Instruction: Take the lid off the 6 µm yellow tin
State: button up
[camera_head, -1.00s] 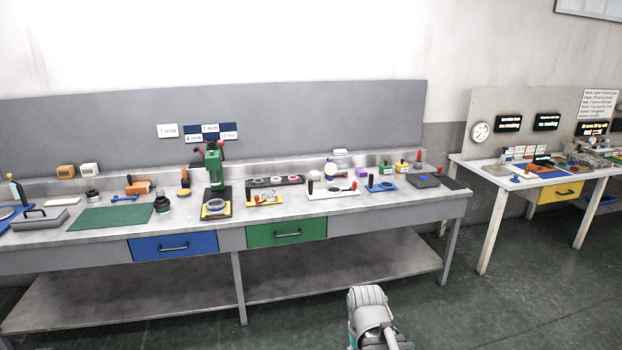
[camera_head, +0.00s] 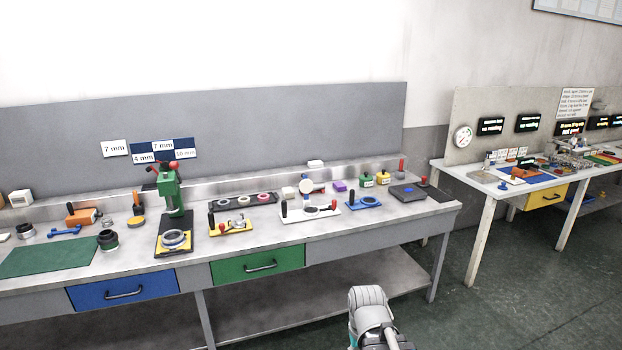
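A small yellow tin (camera_head: 383,179) stands at the back right of the long grey bench, close to the low back ledge. A dark piece shows on its top, but it is too small to tell the lid's shape. Its label is too small to read. A similar green tin (camera_head: 367,180) stands just left of it. A grey and white part of my arm shows at the bottom, in front of the bench and well short of the tins. My gripper's fingers are not in view.
Near the tins are a purple block (camera_head: 340,186), a blue fixture (camera_head: 364,203) and a dark plate (camera_head: 408,192). A green press (camera_head: 171,192) stands further left. A white table (camera_head: 470,181) is on the right. The floor (camera_head: 420,325) in front looks clear.

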aim_at(382, 174)
jog(key=z, duration=0.25)
jog(key=i, duration=1.8)
jog(key=z, duration=0.25)
